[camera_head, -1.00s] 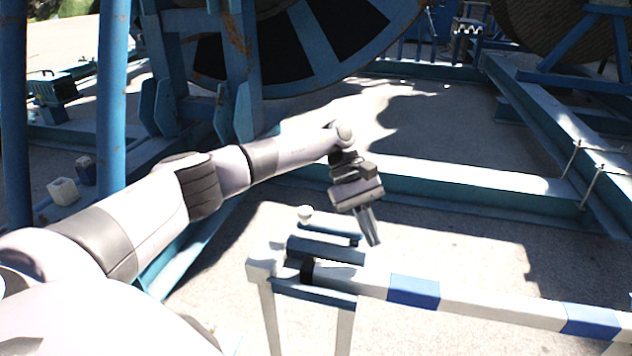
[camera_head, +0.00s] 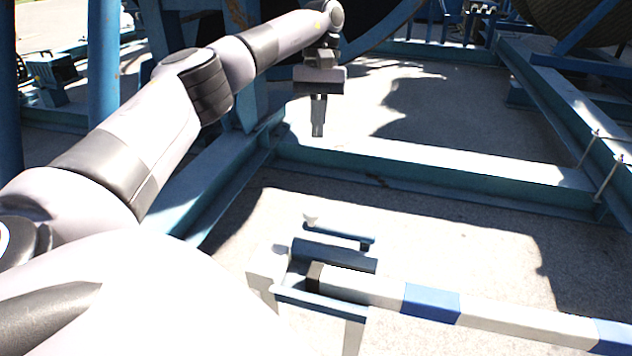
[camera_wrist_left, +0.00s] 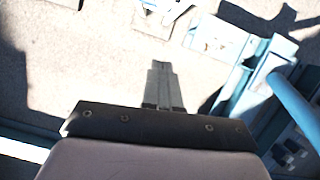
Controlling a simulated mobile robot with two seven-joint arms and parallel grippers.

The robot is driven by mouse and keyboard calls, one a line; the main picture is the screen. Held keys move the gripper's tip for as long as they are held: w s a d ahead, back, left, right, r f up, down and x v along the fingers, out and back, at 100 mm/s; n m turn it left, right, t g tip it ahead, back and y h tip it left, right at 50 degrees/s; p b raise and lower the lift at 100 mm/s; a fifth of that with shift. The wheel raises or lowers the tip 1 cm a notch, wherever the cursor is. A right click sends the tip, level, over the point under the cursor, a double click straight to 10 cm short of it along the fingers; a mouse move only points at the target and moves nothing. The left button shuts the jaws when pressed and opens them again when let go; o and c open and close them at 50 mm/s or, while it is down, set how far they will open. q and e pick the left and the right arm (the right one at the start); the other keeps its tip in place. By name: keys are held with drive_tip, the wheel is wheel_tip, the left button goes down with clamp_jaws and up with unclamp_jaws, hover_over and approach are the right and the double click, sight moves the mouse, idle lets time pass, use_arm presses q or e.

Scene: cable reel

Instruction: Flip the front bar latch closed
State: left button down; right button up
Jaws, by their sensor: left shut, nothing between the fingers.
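The front bar (camera_head: 500,318), striped white and blue, lies across the lower right of the head view. Its left end sits in a white and blue bracket (camera_head: 268,262). The latch (camera_head: 340,230), a thin blue arm with a pale knob at its left end, shows just behind the bracket, apart from the bar's top. Whether it is fastened I cannot tell. My left gripper (camera_head: 318,134) hangs in the air above and beyond the latch, fingers down, shut and empty. Its closed fingers also show in the left wrist view (camera_wrist_left: 162,68). My right gripper is out of view.
A blue floor beam (camera_head: 430,170) runs behind the latch. Blue posts (camera_head: 104,75) stand at the left and a large reel (camera_head: 385,20) at the back. Open concrete floor (camera_head: 450,225) lies between the beam and the bar.

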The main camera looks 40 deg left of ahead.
use_arm(q)
drive_tip(key=s+d+f+b, duration=0.1)
drive_tip(key=s+d+f, duration=0.3)
drive_tip(key=f, duration=0.6)
drive_tip(key=shift+s+d, duration=0.2)
drive_tip(key=shift+s, duration=0.65)
drive_tip(key=shift+s, duration=0.1)
drive_tip(key=shift+s+d+n, duration=0.1)
drive_tip(key=shift+s+n, duration=0.2)
drive_tip(key=shift+n, duration=0.1)
drive_tip(key=shift+s+d+n+h, duration=0.15)
drive_tip(key=shift+s+n+h, duration=0.15)
drive_tip(key=shift+s+n, duration=0.1)
